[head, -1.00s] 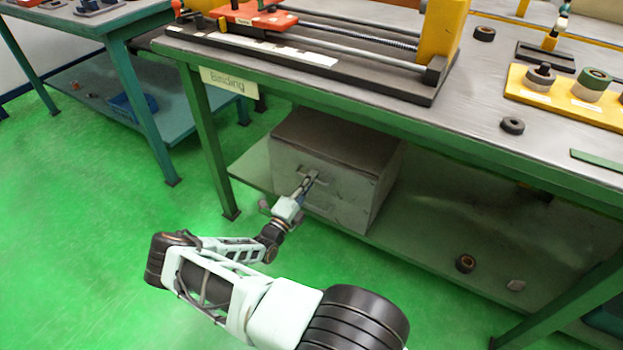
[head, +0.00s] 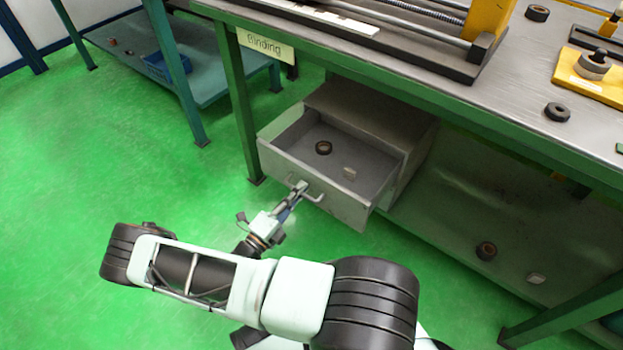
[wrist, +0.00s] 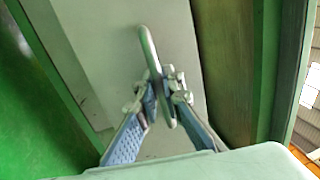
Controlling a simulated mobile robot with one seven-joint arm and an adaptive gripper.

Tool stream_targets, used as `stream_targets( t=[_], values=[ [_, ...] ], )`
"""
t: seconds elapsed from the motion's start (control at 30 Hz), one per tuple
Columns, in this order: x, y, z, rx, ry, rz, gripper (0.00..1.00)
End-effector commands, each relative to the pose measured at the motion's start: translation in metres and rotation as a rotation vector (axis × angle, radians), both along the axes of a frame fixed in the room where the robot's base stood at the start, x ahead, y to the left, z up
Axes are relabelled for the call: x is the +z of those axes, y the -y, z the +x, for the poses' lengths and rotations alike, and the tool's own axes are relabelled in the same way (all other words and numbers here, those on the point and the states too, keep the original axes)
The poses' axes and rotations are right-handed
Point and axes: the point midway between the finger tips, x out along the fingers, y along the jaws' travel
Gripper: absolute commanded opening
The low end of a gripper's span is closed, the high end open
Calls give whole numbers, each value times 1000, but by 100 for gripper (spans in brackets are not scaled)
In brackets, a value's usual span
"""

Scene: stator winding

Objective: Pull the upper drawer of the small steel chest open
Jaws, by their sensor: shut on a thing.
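The small steel chest (head: 375,112) stands on the lower shelf under the bench. Its upper drawer (head: 345,208) is pulled well out, with its inside showing. A dark ring (head: 323,148) and a small pale piece (head: 349,172) lie on the drawer floor. My gripper (head: 299,188) is at the drawer front, shut on the bar handle (head: 312,197). In the wrist view the handle (wrist: 148,50) runs between the two fingers (wrist: 160,100), against the grey drawer front (wrist: 105,55). The lower part of the chest is hidden behind the open drawer.
The green bench (head: 420,85) overhangs the chest, with a leg (head: 240,110) left of the drawer. Another dark ring (head: 486,250) and a pale piece (head: 536,278) lie on the lower shelf. The green floor (head: 120,190) at left is clear.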

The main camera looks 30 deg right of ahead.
Motion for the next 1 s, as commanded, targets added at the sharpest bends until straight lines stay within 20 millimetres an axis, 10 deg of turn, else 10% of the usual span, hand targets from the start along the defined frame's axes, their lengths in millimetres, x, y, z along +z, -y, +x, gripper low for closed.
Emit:
stream_targets(
  t=[0.7,0.77,1.0],
  values=[
    [0,-25,-10,0,1,0,0],
    [0,-25,-10,0,1,0,14],
    [0,-25,-10,0,1,0,15]
  ],
)
